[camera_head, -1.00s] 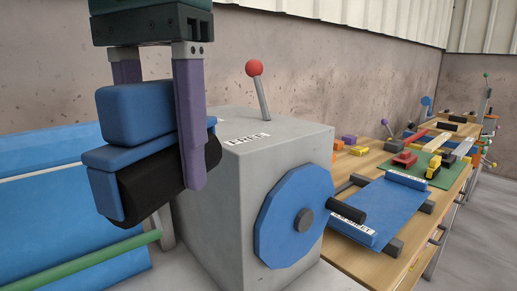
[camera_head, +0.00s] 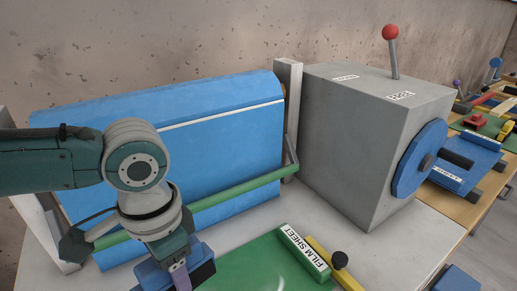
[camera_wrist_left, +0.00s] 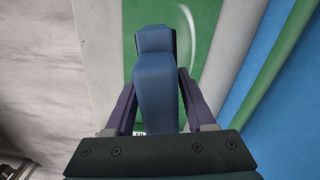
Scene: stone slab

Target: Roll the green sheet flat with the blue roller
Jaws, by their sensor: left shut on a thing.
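The green sheet (camera_head: 250,265) lies on the pale slab at the bottom of the head view, cut off by its lower edge. It also shows beyond my gripper in the left wrist view (camera_wrist_left: 202,25). My left gripper (camera_wrist_left: 157,82) has its two purple fingers shut on the blue handle of the blue roller (camera_wrist_left: 156,95). Whether the drum touches the sheet is hidden. My right gripper is not in view.
A green bar labelled FILM SHEET (camera_head: 304,252) and a yellow bar (camera_head: 333,264) lie at the sheet's right. A large blue panel with a green rail (camera_head: 240,192) stands behind. A grey box (camera_head: 355,130) with a red-knobbed lever and blue wheel stands at right.

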